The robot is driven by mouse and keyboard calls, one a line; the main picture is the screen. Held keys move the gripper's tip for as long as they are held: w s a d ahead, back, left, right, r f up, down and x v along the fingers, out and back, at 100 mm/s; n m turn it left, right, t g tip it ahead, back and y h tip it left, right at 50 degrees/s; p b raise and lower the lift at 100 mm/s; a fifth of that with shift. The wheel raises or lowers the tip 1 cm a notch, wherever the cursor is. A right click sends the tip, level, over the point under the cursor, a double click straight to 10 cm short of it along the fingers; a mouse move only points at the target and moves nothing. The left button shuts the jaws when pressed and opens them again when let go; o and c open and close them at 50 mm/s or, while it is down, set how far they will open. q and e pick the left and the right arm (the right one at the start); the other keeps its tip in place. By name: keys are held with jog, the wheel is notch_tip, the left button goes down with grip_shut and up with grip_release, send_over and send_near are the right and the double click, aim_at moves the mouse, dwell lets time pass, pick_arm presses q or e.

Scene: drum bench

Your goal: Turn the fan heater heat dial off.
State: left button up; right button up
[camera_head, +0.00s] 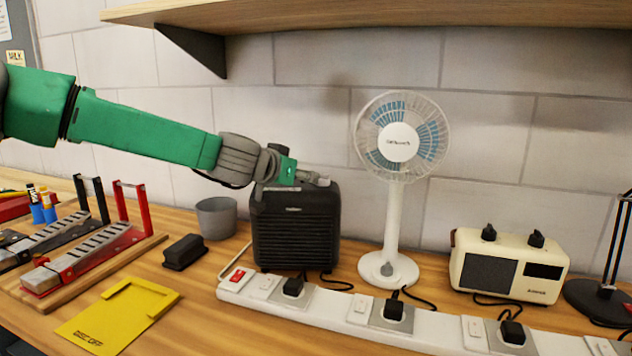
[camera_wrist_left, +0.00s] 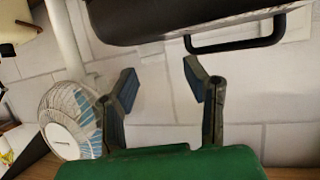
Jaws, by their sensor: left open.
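The fan heater (camera_head: 296,226) is a black box with a ribbed front, standing upright on the bench below the wall. In the left wrist view its dark body (camera_wrist_left: 165,18) fills the top edge, with a black loop handle (camera_wrist_left: 240,47). My left gripper (camera_head: 318,181) is at the heater's top edge in the head view and covers part of it. In the left wrist view the left gripper (camera_wrist_left: 160,76) has its two fingers apart with only wall between them. I cannot make out the heat dial in either view. My right gripper is not in view.
A white desk fan (camera_head: 394,220) stands right of the heater. A long white power strip (camera_head: 335,305) with black plugs runs in front. A cream radio (camera_head: 508,265), a grey cup (camera_head: 217,217) and a yellow sheet (camera_head: 118,318) are also there. A wooden shelf (camera_head: 400,14) hangs above.

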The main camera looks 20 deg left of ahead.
aim_at(323, 179)
pick_arm(q)
jog(key=w+d, duration=0.1)
jog(key=w, duration=0.1)
jog(key=w+d+f, duration=0.2)
jog(key=w, duration=0.1)
jog(key=shift+w+d, duration=0.25)
jog(key=shift+w, duration=0.05)
jog(key=shift+w+a+f, duration=0.1)
jog(key=shift+a+f, duration=0.05)
jog(key=shift+a, duration=0.55)
jog(key=c, duration=0.9)
jog(key=shift+o, duration=0.2)
jog(key=shift+d, duration=0.5)
